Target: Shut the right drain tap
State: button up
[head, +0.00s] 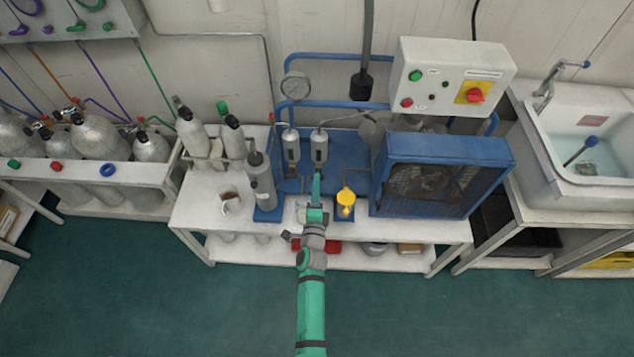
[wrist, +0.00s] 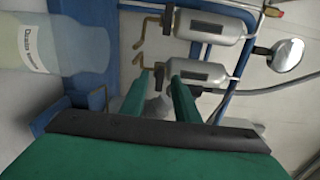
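Two small metal cylinders hang side by side on the blue frame. The right cylinder (head: 319,147) is the lower one in the turned wrist view (wrist: 205,75), and its brass drain tap (wrist: 157,68) sticks out at its bottom end. The left cylinder (head: 291,146) is the upper one there (wrist: 218,25), with a similar brass tap (wrist: 150,22). My gripper (head: 316,182) is just below the right cylinder. In the wrist view its two green fingers (wrist: 158,82) are apart, with the right tap beyond and between their tips. Whether they touch it I cannot tell.
A labelled translucent bottle (wrist: 40,45) is close by in the wrist view. A grey cylinder (head: 261,180) stands left of my gripper and a yellow object (head: 346,198) right. The blue caged fan unit (head: 440,172) is farther right. A pressure gauge (head: 296,86) is above.

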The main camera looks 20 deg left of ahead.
jog(key=v, duration=0.9)
jog(key=shift+s, duration=0.15)
jog(key=s+d+r+n+h, duration=0.1)
jog(key=s+d+n, duration=0.2)
jog(key=s+d, duration=0.45)
jog(key=s+d+r+n+h, duration=0.15)
jog(key=s+d+n, duration=0.25)
jog(key=s, duration=0.6)
jog(key=s+d+r+n+g+h, duration=0.1)
jog(key=s+r+n, duration=0.3)
jog(key=s, duration=0.4)
jog(key=s+d+r+n+g+h, duration=0.1)
jog(key=s+d+r+n, duration=0.3)
jog(key=s+r, duration=0.3)
jog(key=shift+s+d, duration=0.15)
jog(key=shift+s, duration=0.3)
jog(key=shift+w+h, duration=0.1)
jog(key=shift+h, duration=0.15)
